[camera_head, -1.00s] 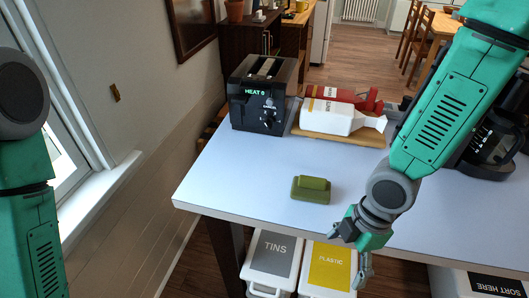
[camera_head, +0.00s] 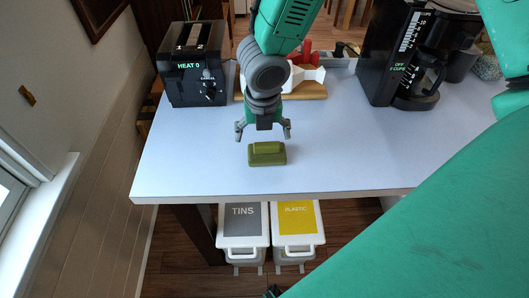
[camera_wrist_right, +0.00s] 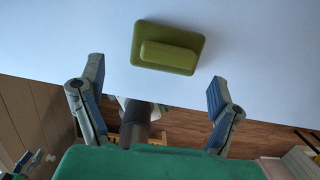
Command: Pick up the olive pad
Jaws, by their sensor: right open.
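The olive pad (camera_head: 267,154) lies flat on the pale table (camera_head: 350,160), close to its front edge. It is a green block with a smaller raised block on top. My right gripper (camera_head: 263,131) points down just behind and above the pad, its two fingers spread and empty. In the right wrist view the pad (camera_wrist_right: 168,47) shows whole, beyond the open fingers of my right gripper (camera_wrist_right: 157,88) and roughly centred between them. The fingers do not appear to touch it. My left gripper does not show clearly in either view.
A black toaster (camera_head: 192,65) stands at the back left. A board (camera_head: 310,91) with a white package (camera_head: 307,75) is behind my right arm. A coffee maker (camera_head: 412,55) stands at the back right. Bins (camera_head: 243,241) stand below the front edge. Table around the pad is clear.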

